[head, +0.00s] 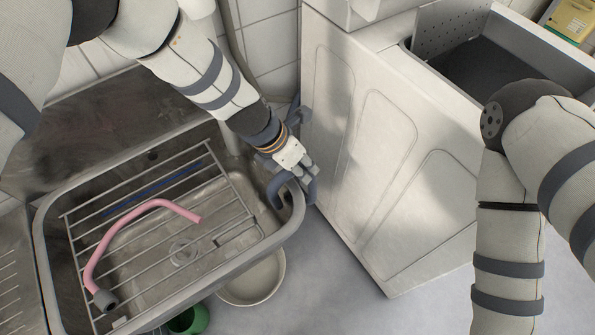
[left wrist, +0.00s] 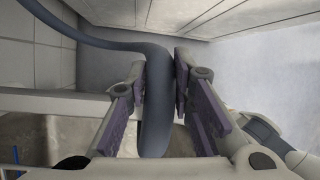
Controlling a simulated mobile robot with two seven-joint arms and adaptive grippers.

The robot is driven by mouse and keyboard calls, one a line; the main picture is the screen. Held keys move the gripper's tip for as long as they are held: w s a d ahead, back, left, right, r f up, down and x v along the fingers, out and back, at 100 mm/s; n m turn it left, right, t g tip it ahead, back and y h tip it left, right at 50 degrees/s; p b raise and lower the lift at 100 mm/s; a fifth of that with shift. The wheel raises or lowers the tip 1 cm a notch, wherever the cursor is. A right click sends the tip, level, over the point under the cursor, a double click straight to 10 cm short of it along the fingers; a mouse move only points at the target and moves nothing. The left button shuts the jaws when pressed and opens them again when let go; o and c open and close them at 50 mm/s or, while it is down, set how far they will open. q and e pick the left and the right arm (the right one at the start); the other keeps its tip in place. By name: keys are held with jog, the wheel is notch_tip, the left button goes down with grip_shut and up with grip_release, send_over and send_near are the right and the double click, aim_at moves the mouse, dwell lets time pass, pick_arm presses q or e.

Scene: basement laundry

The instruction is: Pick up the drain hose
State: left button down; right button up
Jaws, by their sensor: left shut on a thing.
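The drain hose (head: 273,192) is dark blue-grey and bends in a hook over the right rim of the sink (head: 283,236). Behind my left gripper, more of it shows along the wall beside the white machine. My left gripper (head: 302,172) is shut on this hose at the sink's right corner. In the left wrist view the hose (left wrist: 155,115) passes between the purple-padded fingers (left wrist: 162,92), and its upper part runs off to the left. My right arm shows at the right, but its gripper is out of the picture.
A pink hose (head: 150,205) lies on the wire rack (head: 230,205) over the sink. The white machine (head: 400,150) stands close to the right of my left gripper. A pale bowl (head: 257,282) and a green container (head: 190,321) are below the sink. Floor is clear at lower middle.

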pick_arm(q)
notch_tip(320, 180, up, 17)
jog(key=p, duration=0.3)
jog(key=s+a+r+m+g+y+p, duration=0.1)
jog(key=s+a+r+m+g+y, duration=0.2)
jog(key=s+a+m, duration=0.8)
jog(key=s+a+r+m+g+y, duration=0.35)
jog(key=a+m, duration=0.35)
jog(key=m, duration=0.9)
jog(key=w+d+f+n+t+h, duration=0.3)
jog(key=w+d+n, duration=0.4)
jog(key=n, duration=0.6)
jog(key=w+d+f+n+t+h+b, duration=0.1)
jog(key=w+d+f+n+t+h, duration=0.2)
jog(key=w+d+n, duration=0.4)
jog(key=d+n, duration=0.4)
jog(key=n, duration=0.3)
jog(key=shift+w+f, duration=0.3)
jog(key=shift+w, duration=0.05)
pick_arm(e)
jog(key=shift+t, duration=0.5)
jog(key=w+r, duration=0.3)
jog(key=shift+r, duration=0.15)
pick_arm(q)
jog(key=shift+t+h, duration=0.25)
